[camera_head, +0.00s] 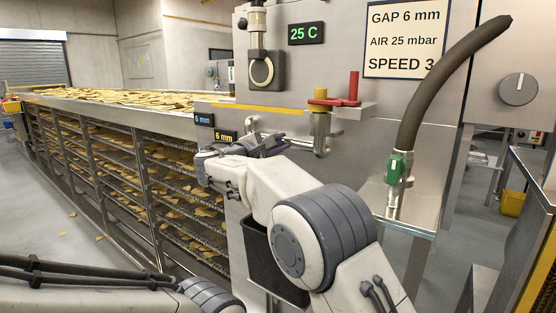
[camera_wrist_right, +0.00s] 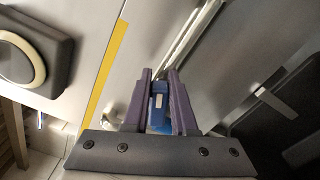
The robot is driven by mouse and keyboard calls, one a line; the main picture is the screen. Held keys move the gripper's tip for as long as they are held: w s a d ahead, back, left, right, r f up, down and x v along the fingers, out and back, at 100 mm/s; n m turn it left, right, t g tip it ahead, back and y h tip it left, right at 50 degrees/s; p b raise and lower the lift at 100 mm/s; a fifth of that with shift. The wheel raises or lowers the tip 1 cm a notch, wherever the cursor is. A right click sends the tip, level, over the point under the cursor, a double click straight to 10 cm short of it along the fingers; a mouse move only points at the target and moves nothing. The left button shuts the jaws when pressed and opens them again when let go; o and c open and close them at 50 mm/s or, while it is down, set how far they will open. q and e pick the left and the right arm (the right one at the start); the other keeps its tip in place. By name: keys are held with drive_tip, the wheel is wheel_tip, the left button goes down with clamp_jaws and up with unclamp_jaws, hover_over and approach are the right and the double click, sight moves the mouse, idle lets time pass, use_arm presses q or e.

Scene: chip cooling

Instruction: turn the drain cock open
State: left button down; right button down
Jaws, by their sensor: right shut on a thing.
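My gripper and wrist hide this part in the head view. I cannot tell whether it is the drain cock's handle. My left gripper is out of view; only part of my left arm shows at lower left.
A long conveyor (camera_head: 120,107) with chips on stacked mesh belts runs along the left. A dark bin (camera_head: 262,258) stands below my right arm. A thick brown hose with a green-handled nozzle (camera_head: 397,168) is at right. A few chips lie on the floor at left.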

drive_tip(key=f+m+b, duration=0.1)
drive_tip(key=m+b, duration=0.2)
drive_tip(key=shift+s+f, duration=0.1)
drive_tip(key=shift+f, duration=0.1)
drive_tip(key=shift+m+b, duration=1)
drive_tip(key=shift+b, duration=0.05)
drive_tip(key=c, duration=0.7)
unclamp_jaws()
drive_tip(key=shift+r, duration=0.1)
